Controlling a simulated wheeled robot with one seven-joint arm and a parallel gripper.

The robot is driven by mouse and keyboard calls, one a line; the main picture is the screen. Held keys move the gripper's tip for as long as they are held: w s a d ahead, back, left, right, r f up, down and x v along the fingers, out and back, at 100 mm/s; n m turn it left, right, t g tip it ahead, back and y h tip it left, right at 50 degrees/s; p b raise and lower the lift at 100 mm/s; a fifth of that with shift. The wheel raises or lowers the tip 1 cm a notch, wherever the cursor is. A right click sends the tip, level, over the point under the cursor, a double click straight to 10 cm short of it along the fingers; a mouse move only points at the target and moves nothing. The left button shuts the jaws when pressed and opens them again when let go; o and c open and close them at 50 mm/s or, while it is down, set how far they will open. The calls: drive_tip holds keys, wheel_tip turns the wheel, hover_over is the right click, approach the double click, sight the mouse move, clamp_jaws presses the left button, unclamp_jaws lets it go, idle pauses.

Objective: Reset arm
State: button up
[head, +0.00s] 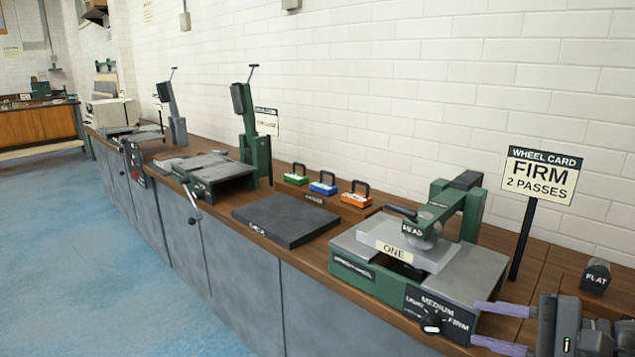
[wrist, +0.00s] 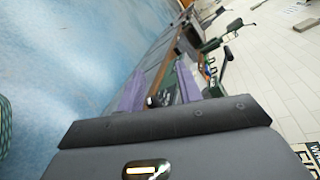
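My gripper (head: 485,325) is at the lower right of the head view, beside the front right corner of the green wheel machine. Its two purple fingers are apart and point left, with nothing seen between them. In the wrist view the fingers (wrist: 160,85) are also apart and point toward the bench. The wheel machine (head: 350,272) has a grey bed, a green arm with a "HEAD" label, and a plate marked "ONE" under the head. Its front dial (head: 431,322) sits between labels including "MEDIUM" and "FIRM"; its exact setting is unclear.
A sign (head: 541,175) reads "WHEEL CARD FIRM 2 PASSES". A dark cylinder marked "FLAT" (head: 596,276) stands behind my gripper. A black slab (head: 290,221), green, blue and orange handled blocks (head: 323,185), and other presses (head: 215,175) line the bench. The blue floor (head: 90,260) is clear.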

drive_tip(key=a+f+n+g+h, duration=0.2)
drive_tip(key=a+f+n+h, duration=0.15)
drive_tip(key=f, duration=0.35)
drive_tip(key=a+f+n+g+h, duration=0.3)
drive_tip(key=f+n+h, duration=0.2)
drive_tip(key=f, duration=0.3)
drive_tip(key=a+f+n+g+h, duration=0.2)
drive_tip(key=a+f+n+h, duration=0.15)
drive_tip(key=f, duration=0.35)
wheel_tip(320, 180, up, 30)
drive_tip(key=n+p, duration=0.1)
drive_tip(key=p, duration=2.9)
drive_tip(key=shift+s+d+f, duration=0.15)
drive_tip(key=shift+s+f, duration=0.05)
drive_tip(key=shift+s, duration=0.15)
drive_tip(key=shift+w, duration=0.1)
